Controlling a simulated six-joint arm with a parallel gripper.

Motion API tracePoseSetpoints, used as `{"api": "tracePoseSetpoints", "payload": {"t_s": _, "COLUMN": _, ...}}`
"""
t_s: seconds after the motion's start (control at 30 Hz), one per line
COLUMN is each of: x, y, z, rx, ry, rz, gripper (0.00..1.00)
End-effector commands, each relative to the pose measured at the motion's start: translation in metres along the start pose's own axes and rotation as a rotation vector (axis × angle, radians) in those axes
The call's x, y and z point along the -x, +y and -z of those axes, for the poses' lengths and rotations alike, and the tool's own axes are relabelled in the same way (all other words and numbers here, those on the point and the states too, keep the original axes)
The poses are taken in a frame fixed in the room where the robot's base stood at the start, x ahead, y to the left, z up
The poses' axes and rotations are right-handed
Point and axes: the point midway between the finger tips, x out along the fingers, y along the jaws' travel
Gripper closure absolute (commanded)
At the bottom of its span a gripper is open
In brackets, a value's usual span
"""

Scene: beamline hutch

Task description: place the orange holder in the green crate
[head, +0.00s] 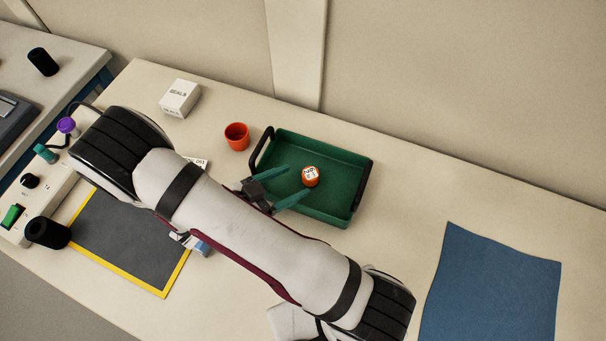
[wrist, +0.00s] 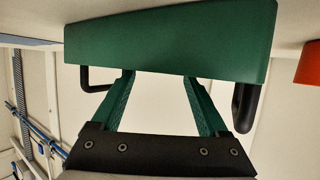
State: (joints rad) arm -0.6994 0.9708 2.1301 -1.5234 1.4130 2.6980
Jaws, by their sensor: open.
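The orange holder (head: 311,179), a small round piece with a white marked top, is upright inside the green crate (head: 343,158) in the head view. My gripper (head: 299,180) reaches over the crate with its two green fingers spread, one on either side of the line to the holder, with the holder at their tips. In the wrist view the crate wall (wrist: 170,42) fills the upper part, and the fingertips of my gripper (wrist: 160,78) end behind its rim. The holder is hidden there.
An orange-red cup (head: 237,137) stands left of the crate, near a white SEALS box (head: 179,98). A yellow-edged dark mat (head: 125,240) lies partly under my arm. A blue cloth (head: 490,285) lies at the right. The bench between crate and cloth is clear.

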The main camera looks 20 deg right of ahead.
Motion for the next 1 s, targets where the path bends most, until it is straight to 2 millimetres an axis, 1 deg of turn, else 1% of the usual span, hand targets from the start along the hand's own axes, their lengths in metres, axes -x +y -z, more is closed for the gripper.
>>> {"api": "tracePoseSetpoints", "payload": {"t_s": 0.03, "x": 0.004, "y": 0.000, "z": 0.013, "rx": -0.007, "ry": -0.001, "rz": -0.001, "gripper": 0.23}}
{"api": "tracePoseSetpoints", "payload": {"t_s": 0.2, "x": 0.016, "y": 0.000, "z": 0.045, "rx": -0.005, "ry": -0.001, "rz": -0.002, "gripper": 0.23}}
{"api": "tracePoseSetpoints", "payload": {"t_s": 0.37, "x": 0.022, "y": 0.001, "z": 0.062, "rx": -0.001, "ry": -0.001, "rz": -0.005, "gripper": 0.23}}
{"api": "tracePoseSetpoints", "payload": {"t_s": 0.43, "x": 0.022, "y": 0.008, "z": 0.073, "rx": 0.027, "ry": -0.027, "rz": -0.050, "gripper": 0.23}}
{"api": "tracePoseSetpoints", "payload": {"t_s": 0.47, "x": 0.021, "y": 0.016, "z": 0.081, "rx": 0.056, "ry": -0.056, "rz": -0.093, "gripper": 0.23}}
{"api": "tracePoseSetpoints", "payload": {"t_s": 0.53, "x": 0.022, "y": 0.048, "z": 0.105, "rx": 0.168, "ry": -0.196, "rz": -0.227, "gripper": 0.23}}
{"api": "tracePoseSetpoints", "payload": {"t_s": 0.57, "x": 0.024, "y": 0.065, "z": 0.114, "rx": 0.230, "ry": -0.294, "rz": -0.280, "gripper": 0.23}}
{"api": "tracePoseSetpoints", "payload": {"t_s": 0.6, "x": 0.031, "y": 0.089, "z": 0.123, "rx": 0.317, "ry": -0.452, "rz": -0.323, "gripper": 0.23}}
{"api": "tracePoseSetpoints", "payload": {"t_s": 0.63, "x": 0.039, "y": 0.105, "z": 0.127, "rx": 0.379, "ry": -0.580, "rz": -0.326, "gripper": 0.23}}
{"api": "tracePoseSetpoints", "payload": {"t_s": 0.67, "x": 0.048, "y": 0.119, "z": 0.130, "rx": 0.435, "ry": -0.708, "rz": -0.301, "gripper": 0.23}}
{"api": "tracePoseSetpoints", "payload": {"t_s": 0.7, "x": 0.062, "y": 0.133, "z": 0.131, "rx": 0.498, "ry": -0.867, "rz": -0.231, "gripper": 0.23}}
{"api": "tracePoseSetpoints", "payload": {"t_s": 0.77, "x": 0.084, "y": 0.145, "z": 0.131, "rx": 0.567, "ry": -1.057, "rz": -0.064, "gripper": 0.23}}
{"api": "tracePoseSetpoints", "payload": {"t_s": 0.8, "x": 0.098, "y": 0.149, "z": 0.131, "rx": 0.600, "ry": -1.143, "rz": 0.066, "gripper": 0.23}}
{"api": "tracePoseSetpoints", "payload": {"t_s": 0.9, "x": 0.124, "y": 0.149, "z": 0.133, "rx": 0.647, "ry": -1.238, "rz": 0.359, "gripper": 0.23}}
{"api": "tracePoseSetpoints", "payload": {"t_s": 1.0, "x": 0.138, "y": 0.145, "z": 0.135, "rx": 0.668, "ry": -1.247, "rz": 0.525, "gripper": 0.23}}
